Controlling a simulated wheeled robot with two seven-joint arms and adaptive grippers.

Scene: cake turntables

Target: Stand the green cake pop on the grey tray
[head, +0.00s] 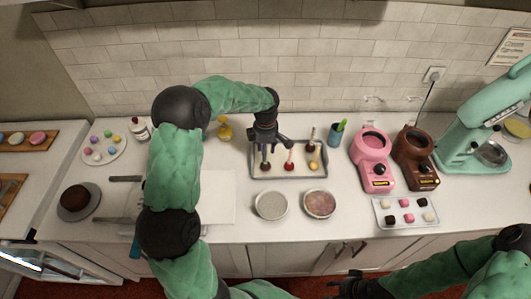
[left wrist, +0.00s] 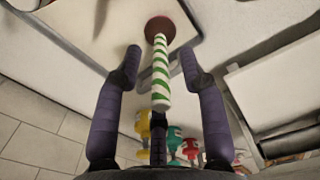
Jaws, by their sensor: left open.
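The grey tray (head: 290,178) lies near the back of the counter with several cake pops on it, sticks pointing up. My left gripper (head: 273,145) hangs over the tray's left part, beside a dark red cake pop (head: 264,166). In the left wrist view a cake pop with a green and white striped stick (left wrist: 160,78) stands on its dark red head on a pale surface. The open fingers of my left gripper (left wrist: 161,53) are on either side of this stick, with gaps visible. My right gripper (head: 352,285) is low at the bottom edge, its fingers unclear.
Two round bowls, one pale (head: 271,205) and one pinkish (head: 319,204), stand in front of the tray. A blue cup (head: 336,138) and a pink melting pot (head: 373,160) are to its right. A small sweets tray (head: 405,218) lies at the front right.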

